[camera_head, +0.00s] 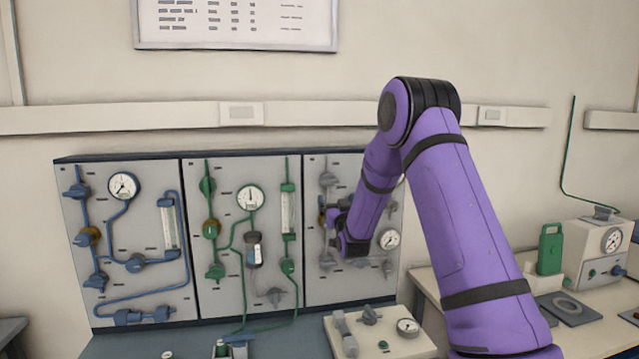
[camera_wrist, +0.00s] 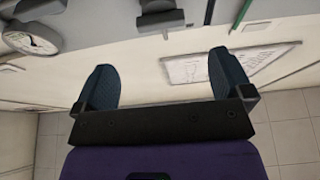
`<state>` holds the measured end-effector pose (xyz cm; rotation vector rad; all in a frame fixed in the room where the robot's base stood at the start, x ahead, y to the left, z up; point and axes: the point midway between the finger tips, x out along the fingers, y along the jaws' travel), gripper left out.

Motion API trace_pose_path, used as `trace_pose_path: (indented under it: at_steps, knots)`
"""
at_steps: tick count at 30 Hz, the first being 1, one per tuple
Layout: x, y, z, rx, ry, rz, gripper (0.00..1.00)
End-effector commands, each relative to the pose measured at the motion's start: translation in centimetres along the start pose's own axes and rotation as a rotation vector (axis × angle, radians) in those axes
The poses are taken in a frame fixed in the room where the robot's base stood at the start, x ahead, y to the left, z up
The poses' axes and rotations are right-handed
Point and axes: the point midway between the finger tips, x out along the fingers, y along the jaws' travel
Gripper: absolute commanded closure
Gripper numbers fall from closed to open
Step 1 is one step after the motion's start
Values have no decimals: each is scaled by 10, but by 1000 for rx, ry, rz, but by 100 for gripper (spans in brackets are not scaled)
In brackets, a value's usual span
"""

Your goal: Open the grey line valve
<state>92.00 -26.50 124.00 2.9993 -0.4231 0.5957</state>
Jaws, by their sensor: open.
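The right-hand wall panel (camera_head: 315,285) carries a grey line with several grey fittings. A grey valve (camera_head: 328,179) sits at its upper left, and another grey fitting (camera_head: 327,261) sits lower on the same line. I cannot tell which one is the grey line valve. My gripper (camera_head: 332,216) is in front of this panel's left part, between these two fittings, and my arm hides part of the panel. In the wrist view my gripper (camera_wrist: 163,70) is open with nothing between its fingers. Grey fittings (camera_wrist: 162,18) show beyond the fingers at the top, apart from them.
A blue-line panel (camera_head: 150,200) and a green-line panel (camera_head: 228,290) stand to the left. A round gauge (camera_head: 389,239) is right of my gripper; a gauge (camera_wrist: 30,38) also shows in the wrist view. A pale box with fittings (camera_head: 375,335) stands below.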

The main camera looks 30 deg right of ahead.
Motion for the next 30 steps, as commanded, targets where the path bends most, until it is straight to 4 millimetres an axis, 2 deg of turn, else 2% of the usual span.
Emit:
trace_pose_path:
  at_steps: [5,18,24,30]
  knots:
    - [15,0,0,0,4,1,2]
    - [88,0,0,0,3,0,2]
    - [104,0,0,1,2,0,2]
    - [107,0,0,0,1,0,2]
